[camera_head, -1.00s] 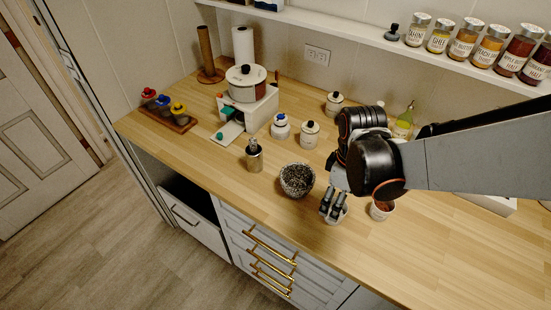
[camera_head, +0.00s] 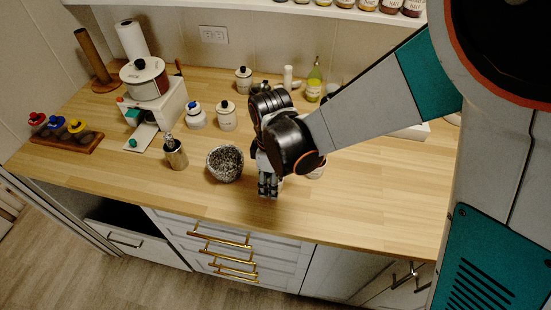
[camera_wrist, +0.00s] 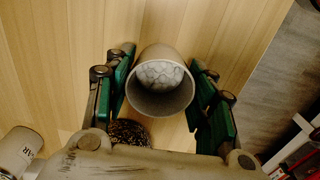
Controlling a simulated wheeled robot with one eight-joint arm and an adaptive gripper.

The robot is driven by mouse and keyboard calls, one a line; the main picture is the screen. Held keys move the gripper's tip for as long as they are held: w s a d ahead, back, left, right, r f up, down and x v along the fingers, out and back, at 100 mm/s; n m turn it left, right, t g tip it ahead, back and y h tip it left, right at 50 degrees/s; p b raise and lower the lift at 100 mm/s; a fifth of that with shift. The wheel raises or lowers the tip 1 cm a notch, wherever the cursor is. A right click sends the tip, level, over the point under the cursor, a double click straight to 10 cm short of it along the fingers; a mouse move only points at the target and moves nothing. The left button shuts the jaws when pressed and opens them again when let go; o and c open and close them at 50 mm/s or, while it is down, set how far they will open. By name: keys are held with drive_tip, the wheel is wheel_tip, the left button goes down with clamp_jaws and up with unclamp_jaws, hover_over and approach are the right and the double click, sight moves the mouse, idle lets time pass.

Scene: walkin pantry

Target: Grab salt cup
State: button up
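A light grey cup (camera_wrist: 160,100) with a white, lumpy filling, likely the salt, shows in the wrist view. It is between the two green-padded fingers of my gripper (camera_wrist: 163,85), with its open rim facing the camera. The pads run close along both sides of the cup; I cannot tell whether they touch it. In the head view my gripper (camera_head: 268,187) points down at the counter near its front edge, right of a speckled bowl. The cup is not clearly visible there, apparently hidden by the fingers.
The speckled bowl (camera_head: 225,163) of dark grains is close on the left. A metal holder (camera_head: 175,154), lidded jars (camera_head: 227,116) and a white grinder-like stand (camera_head: 158,112) are farther left and back. A small cup (camera_head: 316,170) is partly hidden behind my arm. The counter's right front (camera_head: 390,215) is clear.

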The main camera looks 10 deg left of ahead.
drive_tip(key=shift+c, duration=0.7)
drive_tip(key=shift+r, duration=0.1)
wheel_tip(320, 180, up, 20)
drive_tip(key=p, duration=1.3)
drive_tip(key=shift+s, duration=0.15)
